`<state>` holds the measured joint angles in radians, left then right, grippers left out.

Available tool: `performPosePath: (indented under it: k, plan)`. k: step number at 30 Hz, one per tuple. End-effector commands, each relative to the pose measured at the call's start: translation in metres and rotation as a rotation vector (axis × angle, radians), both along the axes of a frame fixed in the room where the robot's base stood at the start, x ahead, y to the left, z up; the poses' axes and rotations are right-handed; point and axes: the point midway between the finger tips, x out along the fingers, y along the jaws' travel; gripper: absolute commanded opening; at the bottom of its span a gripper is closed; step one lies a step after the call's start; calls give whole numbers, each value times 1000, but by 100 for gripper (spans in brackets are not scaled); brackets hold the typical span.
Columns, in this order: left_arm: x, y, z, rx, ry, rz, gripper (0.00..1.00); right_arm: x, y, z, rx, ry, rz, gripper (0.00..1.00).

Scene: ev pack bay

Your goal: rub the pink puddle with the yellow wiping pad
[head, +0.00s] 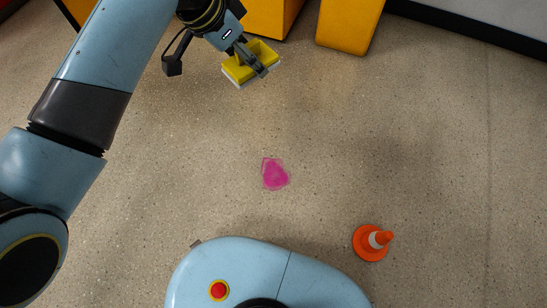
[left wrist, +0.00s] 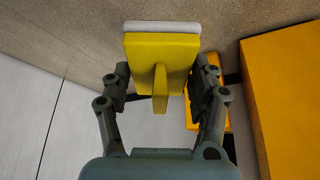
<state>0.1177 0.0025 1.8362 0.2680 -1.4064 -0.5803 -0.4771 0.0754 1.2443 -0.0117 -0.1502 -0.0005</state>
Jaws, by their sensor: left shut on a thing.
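The pink puddle (head: 274,174) lies flat on the speckled floor, near the middle of the head view. The yellow wiping pad (head: 262,52) has a pale underside and is held at the upper middle of the head view. My left gripper (head: 254,62) is shut on it, well above and beyond the puddle in the picture. In the left wrist view the pad (left wrist: 178,52) sits between the fingers (left wrist: 160,88), with its upright yellow grip in the middle and its white layer facing away. The puddle does not show in the left wrist view. My right gripper is not in view.
An orange traffic cone (head: 372,241) with a white band stands on the floor right of and nearer than the puddle. Yellow-orange blocks (head: 347,22) stand at the top, close to the pad. The floor around the puddle is clear.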

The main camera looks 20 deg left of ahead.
Motion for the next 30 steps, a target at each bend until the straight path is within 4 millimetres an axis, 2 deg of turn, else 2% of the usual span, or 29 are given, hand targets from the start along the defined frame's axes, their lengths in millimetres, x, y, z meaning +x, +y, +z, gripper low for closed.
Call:
performPosePath:
  k: [1, 3, 8, 9, 12, 15, 18, 21, 24, 30]
  plan:
    - [-1, -4, -54, 3, 25, -8, 34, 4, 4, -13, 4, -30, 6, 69]
    - [1, -9, -100, 9, 31, -24, 34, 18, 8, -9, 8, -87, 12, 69]
    - [-5, -22, -204, 20, 46, -66, 34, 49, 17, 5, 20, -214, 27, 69]
    - [-8, -26, -230, 23, 50, -77, 34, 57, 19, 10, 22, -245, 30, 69]
    - [-19, -36, -291, 32, 57, -107, 34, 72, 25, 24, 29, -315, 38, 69]
    - [-32, -46, -341, 40, 61, -137, 34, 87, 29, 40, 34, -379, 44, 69]
    - [-43, -54, -378, 46, 61, -162, 34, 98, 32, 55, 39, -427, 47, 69]
    - [-51, -59, -400, 52, 58, -180, 34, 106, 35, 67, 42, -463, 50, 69]
    - [-55, -62, -410, 55, 55, -191, 34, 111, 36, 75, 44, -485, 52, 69]
    - [-55, -64, -414, 56, 51, -194, 34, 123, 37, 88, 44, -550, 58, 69]
